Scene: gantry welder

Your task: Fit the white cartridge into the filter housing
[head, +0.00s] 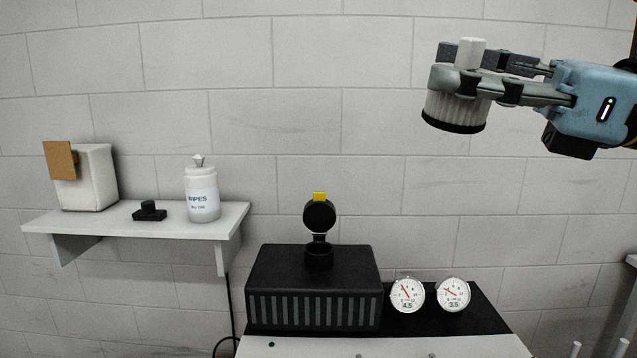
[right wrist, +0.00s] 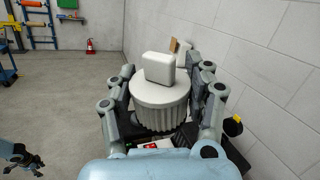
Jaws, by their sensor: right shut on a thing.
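My right gripper (head: 468,74) is shut on the white cartridge (head: 455,112), a pleated cylinder with a dark bottom rim and a white block-shaped grip on top. It is held upright in the air at the upper right of the head view. In the right wrist view the cartridge (right wrist: 160,118) sits between both fingers. The filter housing (head: 319,257) is a small black round cup on a black ribbed box, below and left of the cartridge. Its round lid (head: 319,216) with a yellow tab stands open. A small dark gripper, apparently my left one (right wrist: 22,158), shows in the right wrist view; its jaws are unclear.
Two dial gauges (head: 407,295) stand right of the ribbed box (head: 315,285). A wall shelf (head: 105,222) at left holds a white box with a brown flap (head: 92,178), a small black part (head: 149,211) and a wipes bottle (head: 202,192). The air between cartridge and housing is clear.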

